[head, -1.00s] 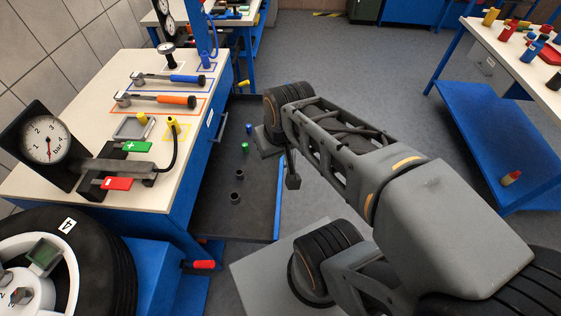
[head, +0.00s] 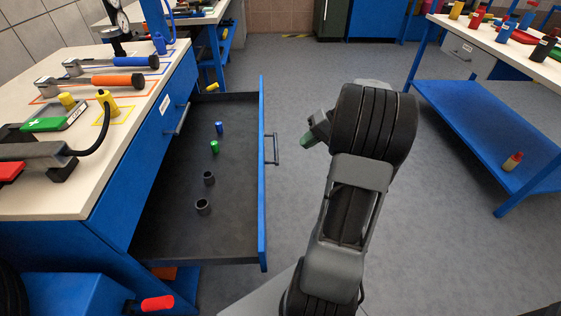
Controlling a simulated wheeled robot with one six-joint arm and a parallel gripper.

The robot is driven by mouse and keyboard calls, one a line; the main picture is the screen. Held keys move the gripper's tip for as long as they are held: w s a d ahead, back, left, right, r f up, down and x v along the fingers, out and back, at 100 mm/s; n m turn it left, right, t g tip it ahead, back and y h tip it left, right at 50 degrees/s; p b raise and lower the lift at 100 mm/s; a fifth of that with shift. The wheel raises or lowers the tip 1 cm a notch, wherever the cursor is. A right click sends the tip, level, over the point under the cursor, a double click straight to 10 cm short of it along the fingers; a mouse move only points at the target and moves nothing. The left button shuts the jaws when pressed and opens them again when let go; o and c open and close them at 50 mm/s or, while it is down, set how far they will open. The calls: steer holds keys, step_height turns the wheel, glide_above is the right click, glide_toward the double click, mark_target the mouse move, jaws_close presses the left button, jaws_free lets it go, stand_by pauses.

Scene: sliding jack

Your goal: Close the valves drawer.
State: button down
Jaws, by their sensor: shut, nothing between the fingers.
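A drawer with a dark tray (head: 190,235) stands pulled far out of the blue workbench. Its blue front panel (head: 262,185) faces right, with a dark bar handle (head: 273,150) on its outer side; no label shows from this side.
A second drawer front (head: 165,125) with a handle is closed in the bench. The bench top (head: 80,185) holds torque wrenches and a hose tool. Grey floor (head: 440,240) is free at right, up to another blue bench (head: 480,115) with a lower shelf.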

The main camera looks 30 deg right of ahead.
steer(key=w+a+r+b+x, duration=0.1)
steer(key=r+b+x, duration=0.1)
steer(key=x, duration=1)
steer(key=shift+a+f+b, duration=0.25)
steer(key=shift+a+b, duration=0.15)
steer(key=shift+b, duration=0.35)
steer(key=shift+w, duration=0.15)
